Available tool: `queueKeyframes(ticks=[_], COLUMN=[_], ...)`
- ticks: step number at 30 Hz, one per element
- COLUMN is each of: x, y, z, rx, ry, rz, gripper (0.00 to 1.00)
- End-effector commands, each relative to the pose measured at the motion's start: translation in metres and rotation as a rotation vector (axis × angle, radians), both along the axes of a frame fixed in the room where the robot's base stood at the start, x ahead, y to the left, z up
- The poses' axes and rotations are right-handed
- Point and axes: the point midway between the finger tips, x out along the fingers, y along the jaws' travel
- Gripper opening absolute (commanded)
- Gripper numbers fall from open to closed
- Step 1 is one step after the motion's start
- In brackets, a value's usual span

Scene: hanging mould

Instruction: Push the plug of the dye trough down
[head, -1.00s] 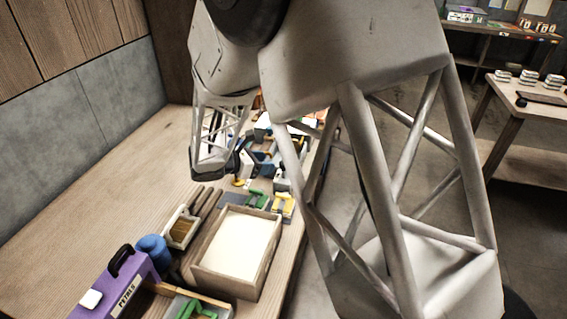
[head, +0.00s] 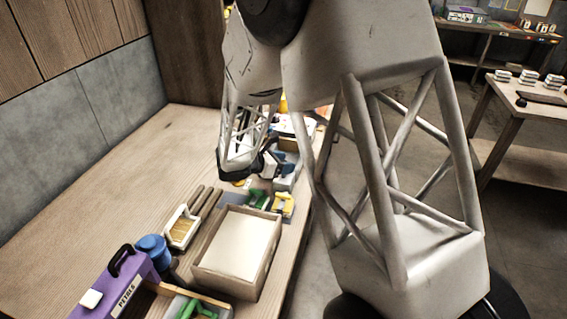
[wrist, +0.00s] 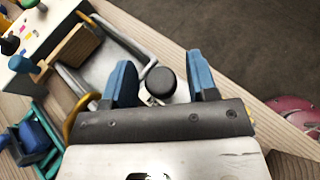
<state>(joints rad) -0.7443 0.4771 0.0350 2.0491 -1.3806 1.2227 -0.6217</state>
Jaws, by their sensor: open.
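In the wrist view my gripper (wrist: 161,64) is open, with one blue finger on each side of a dark round knob (wrist: 161,85). The knob appears to be the plug's top. No contact with the fingers can be made out, and its height below them is unclear. A grey metal basin with pale rails, apparently the dye trough (wrist: 100,68), lies to the left of the knob, partly hidden by the gripper. In the head view my arm covers much of this spot, and the plug cannot be made out there.
In the wrist view a white block with coloured pegs (wrist: 40,38) and a teal crate (wrist: 47,160) are at left; dark floor lies beyond the table edge. In the head view a wooden box (head: 270,262) and a purple case (head: 112,285) stand nearer. The left tabletop is clear.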

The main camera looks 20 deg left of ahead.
Motion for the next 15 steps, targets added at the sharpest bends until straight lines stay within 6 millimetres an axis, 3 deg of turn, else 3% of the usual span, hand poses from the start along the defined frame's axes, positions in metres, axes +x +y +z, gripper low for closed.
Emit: queueKeyframes(ticks=[8, 15], x=[0.0002, 0.0002], y=[-0.0003, -0.0003], z=[-0.0002, -0.0002], rx=[0.000, 0.000], ry=[0.000, 0.000], rz=[0.000, 0.000], gripper=[0.52, 0.15])
